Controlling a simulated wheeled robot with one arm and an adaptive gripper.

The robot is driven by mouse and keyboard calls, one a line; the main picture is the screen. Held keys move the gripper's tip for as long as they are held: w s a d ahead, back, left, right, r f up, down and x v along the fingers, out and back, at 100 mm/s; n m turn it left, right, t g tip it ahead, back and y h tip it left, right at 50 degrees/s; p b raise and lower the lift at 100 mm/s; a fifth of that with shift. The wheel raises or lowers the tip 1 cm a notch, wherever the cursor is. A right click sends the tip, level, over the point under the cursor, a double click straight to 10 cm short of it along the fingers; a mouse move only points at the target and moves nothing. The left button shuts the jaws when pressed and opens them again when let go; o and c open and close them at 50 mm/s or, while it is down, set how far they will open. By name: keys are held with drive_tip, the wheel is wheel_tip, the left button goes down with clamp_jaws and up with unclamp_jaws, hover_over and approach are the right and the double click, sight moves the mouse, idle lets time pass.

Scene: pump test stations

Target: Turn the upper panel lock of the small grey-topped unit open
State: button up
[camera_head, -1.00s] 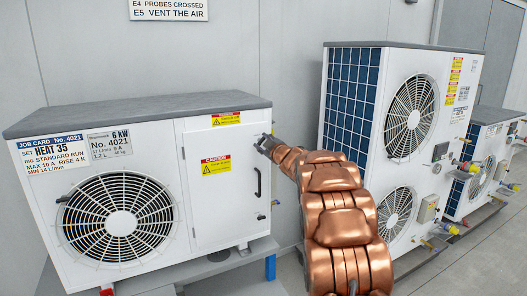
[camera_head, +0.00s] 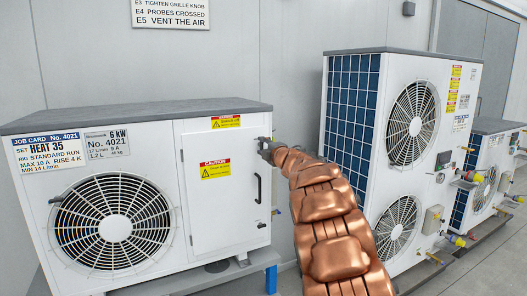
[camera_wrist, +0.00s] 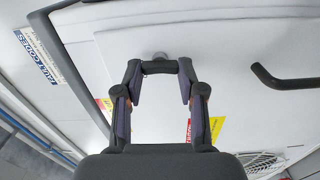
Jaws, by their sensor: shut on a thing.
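The small grey-topped unit (camera_head: 190,190) stands at left in the head view, with a white front panel, a black handle (camera_head: 257,186) and a round fan grille. My gripper (camera_head: 266,148) is at the upper right edge of this panel, at the upper panel lock. In the wrist view my gripper (camera_wrist: 160,75) has its two fingers on the ends of a dark crossbar (camera_wrist: 160,67), which seems to be the lock's grip. A round grey lock base (camera_wrist: 160,56) shows just behind the bar. In the head view my gripper mostly hides the lock.
A tall two-fan unit (camera_head: 350,110) stands to the right, close to my arm. Another small unit (camera_head: 487,165) with pipe fittings is farther right. A wall sign (camera_head: 170,14) hangs above. The black handle (camera_wrist: 285,80) sits right of my gripper in the wrist view.

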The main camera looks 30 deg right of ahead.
drive_tip(key=shift+a, duration=0.1)
idle(0.5)
drive_tip(key=o, duration=1.2)
drive_tip(key=shift+c, duration=0.2)
drive_tip(key=s+a, duration=0.1)
drive_tip(key=s, duration=1.1)
